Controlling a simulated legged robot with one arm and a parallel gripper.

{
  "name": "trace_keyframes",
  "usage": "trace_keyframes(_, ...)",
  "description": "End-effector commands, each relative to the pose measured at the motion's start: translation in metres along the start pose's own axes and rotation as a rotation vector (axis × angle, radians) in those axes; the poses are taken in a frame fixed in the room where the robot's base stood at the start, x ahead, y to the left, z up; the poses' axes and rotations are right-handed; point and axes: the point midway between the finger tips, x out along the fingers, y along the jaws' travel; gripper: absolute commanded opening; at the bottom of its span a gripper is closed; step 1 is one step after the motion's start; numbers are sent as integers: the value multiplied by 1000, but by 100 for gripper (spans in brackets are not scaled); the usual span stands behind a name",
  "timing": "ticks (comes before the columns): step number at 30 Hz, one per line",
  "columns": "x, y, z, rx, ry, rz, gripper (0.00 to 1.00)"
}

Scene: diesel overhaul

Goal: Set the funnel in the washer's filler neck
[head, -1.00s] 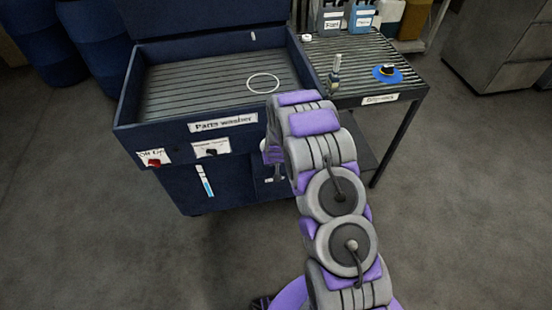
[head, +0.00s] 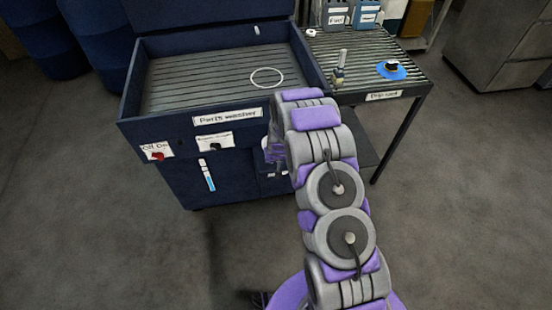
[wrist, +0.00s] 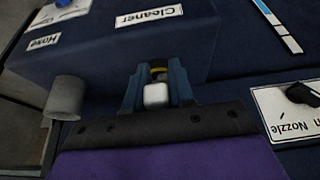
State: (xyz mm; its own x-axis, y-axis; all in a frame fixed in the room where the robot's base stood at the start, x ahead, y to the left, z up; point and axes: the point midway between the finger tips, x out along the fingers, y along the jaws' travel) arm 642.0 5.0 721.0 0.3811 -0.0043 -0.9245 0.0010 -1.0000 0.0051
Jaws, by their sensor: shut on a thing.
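My gripper (wrist: 157,92) shows in the wrist view, its blue jaws shut on a small pale block-like thing (wrist: 156,95) with a yellow band behind it. I cannot tell what this thing is. It is close to the dark blue front of the parts washer (head: 190,140), below the upside-down "Cleaner" label (wrist: 149,16). A grey cylinder (wrist: 66,97) sticks out at left, near the "Hose" label (wrist: 42,41); I cannot tell whether it is the filler neck. In the head view my arm hides the gripper. I cannot make out the funnel for sure.
A "Nozzle" label with a black knob (wrist: 302,94) is at right in the wrist view. The slatted drip rack (head: 368,48) holds a blue disc with a dark centre (head: 391,70) and a small upright grey-topped thing (head: 340,68). A white ring (head: 267,77) lies in the washer basin.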

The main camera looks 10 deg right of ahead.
Motion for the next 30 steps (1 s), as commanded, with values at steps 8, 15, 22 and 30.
trace_keyframes(8,0,4,0,3,0,-2,0)
trace_keyframes(15,0,2,0,0,0,0,0)
trace_keyframes(22,3,3,1,1,0,0,0)
trace_keyframes(30,8,4,3,2,0,-1,0)
